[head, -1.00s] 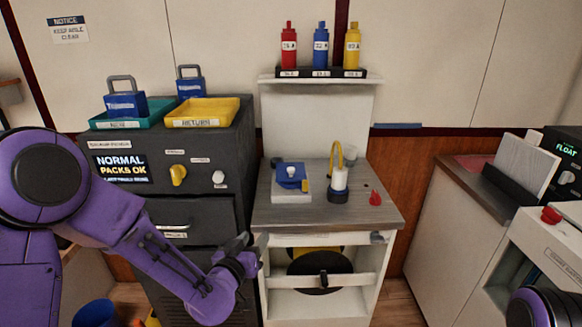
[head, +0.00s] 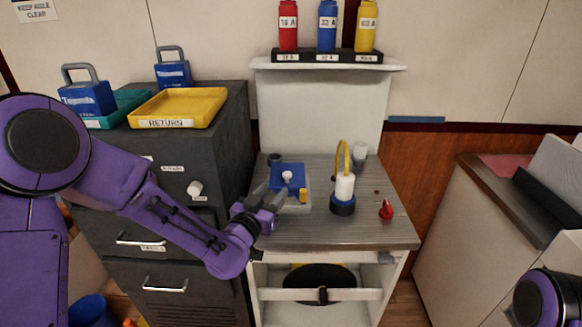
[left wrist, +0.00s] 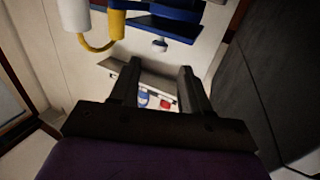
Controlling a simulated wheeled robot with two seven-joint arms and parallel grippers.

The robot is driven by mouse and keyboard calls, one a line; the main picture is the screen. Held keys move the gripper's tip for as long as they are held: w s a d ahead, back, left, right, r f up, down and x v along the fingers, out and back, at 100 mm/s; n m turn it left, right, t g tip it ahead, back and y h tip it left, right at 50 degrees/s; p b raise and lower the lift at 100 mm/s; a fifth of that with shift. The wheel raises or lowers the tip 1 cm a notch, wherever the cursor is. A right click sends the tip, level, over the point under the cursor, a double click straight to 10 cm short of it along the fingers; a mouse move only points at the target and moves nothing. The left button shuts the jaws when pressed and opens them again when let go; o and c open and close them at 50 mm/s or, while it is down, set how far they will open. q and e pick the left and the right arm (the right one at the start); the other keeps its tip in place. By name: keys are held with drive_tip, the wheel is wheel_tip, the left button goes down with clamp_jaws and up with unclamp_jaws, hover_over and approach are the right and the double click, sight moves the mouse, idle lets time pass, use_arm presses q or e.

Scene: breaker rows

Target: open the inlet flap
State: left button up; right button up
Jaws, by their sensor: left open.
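A blue flap with a white round knob (head: 287,177) lies on a low white base on the grey worktop, with a small yellow piece at its right. It looks like the inlet flap and seems shut, lying flat. In the left wrist view the blue flap (left wrist: 165,28) and its knob are at the top, beyond the fingertips. My left gripper (head: 274,200) is open and empty, at the worktop's left edge, just left of and in front of the flap's base. Its fingers (left wrist: 157,78) show apart in the wrist view. My right gripper is out of view; only my right arm shows.
A white cylinder with a yellow hose (head: 344,187) and a small red piece (head: 386,210) stand right of the flap. A dark cabinet (head: 235,130) with a yellow tray (head: 180,108) is at the left. A shelf (head: 330,64) with three bottles is behind.

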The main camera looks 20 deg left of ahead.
sight(288, 173)
use_arm(q)
drive_tip(key=shift+w+d+r+p, duration=0.1)
drive_tip(key=shift+w+r+p, duration=0.15)
drive_tip(key=shift+w, duration=0.4)
drive_tip(key=shift+w+d+r+p, duration=0.1)
drive_tip(key=shift+w+r+p, duration=0.15)
drive_tip(key=shift+w, duration=0.35)
drive_tip(key=w, duration=0.4)
drive_tip(key=w+p, duration=0.1)
drive_tip(key=w, duration=0.1)
drive_tip(key=shift+w+d+f, duration=0.3)
drive_tip(key=shift+w+d, duration=0.05)
drive_tip(key=shift+d, duration=0.05)
clamp_jaws()
